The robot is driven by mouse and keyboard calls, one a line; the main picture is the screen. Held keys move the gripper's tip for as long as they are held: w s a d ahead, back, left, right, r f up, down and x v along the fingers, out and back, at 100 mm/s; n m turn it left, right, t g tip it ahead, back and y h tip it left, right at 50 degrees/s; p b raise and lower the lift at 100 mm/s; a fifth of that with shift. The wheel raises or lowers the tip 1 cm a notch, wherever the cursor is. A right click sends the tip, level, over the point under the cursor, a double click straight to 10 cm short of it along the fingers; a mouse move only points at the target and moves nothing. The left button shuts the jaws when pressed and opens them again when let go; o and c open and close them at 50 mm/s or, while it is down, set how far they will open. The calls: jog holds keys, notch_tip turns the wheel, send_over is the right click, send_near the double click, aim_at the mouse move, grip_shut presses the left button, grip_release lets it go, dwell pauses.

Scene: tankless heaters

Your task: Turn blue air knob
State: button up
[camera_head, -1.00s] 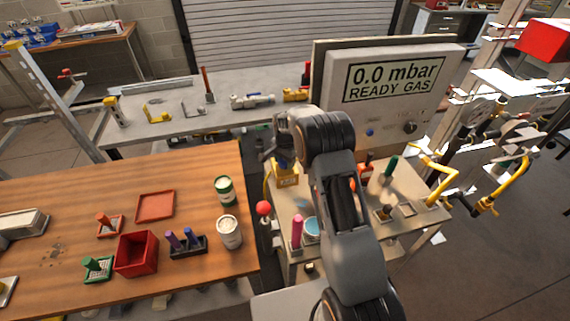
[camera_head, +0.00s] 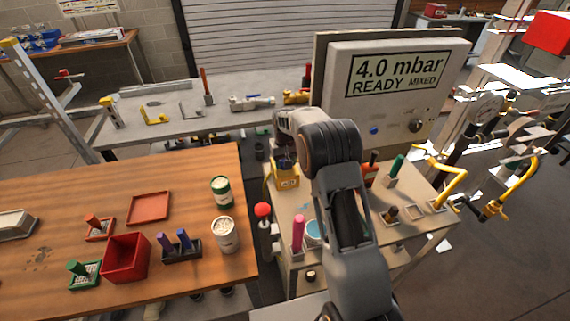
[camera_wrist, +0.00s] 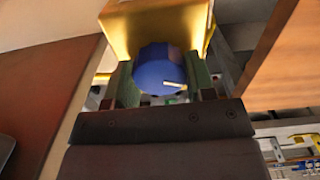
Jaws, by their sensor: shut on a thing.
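The blue air knob (camera_wrist: 160,72) sits against a yellow block in the wrist view. My gripper (camera_wrist: 160,85) has its two green-edged fingers on either side of the knob and is shut on it. A pale pointer mark on the knob lies nearly level, toward the right. In the head view my gripper (camera_head: 284,160) is at the top of the yellow block (camera_head: 287,180), and the arm hides part of the area. The display panel (camera_head: 403,77) reads "4.0 mbar READY MIXED".
A red-topped stick (camera_head: 263,211) and a pink peg (camera_head: 298,233) stand close to the yellow block. The wooden table (camera_head: 60,195) at left holds red trays, pegs and two cans. Yellow pipes (camera_head: 447,180) are at right.

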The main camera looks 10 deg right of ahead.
jog(key=n+b, duration=0.1)
jog(key=n, duration=0.3)
jog(key=shift+n, duration=1.8)
jog(key=o, duration=0.9)
notch_tip(320, 180, up, 14)
jog(key=shift+f+b, duration=0.1)
jog(key=shift+b, duration=0.45)
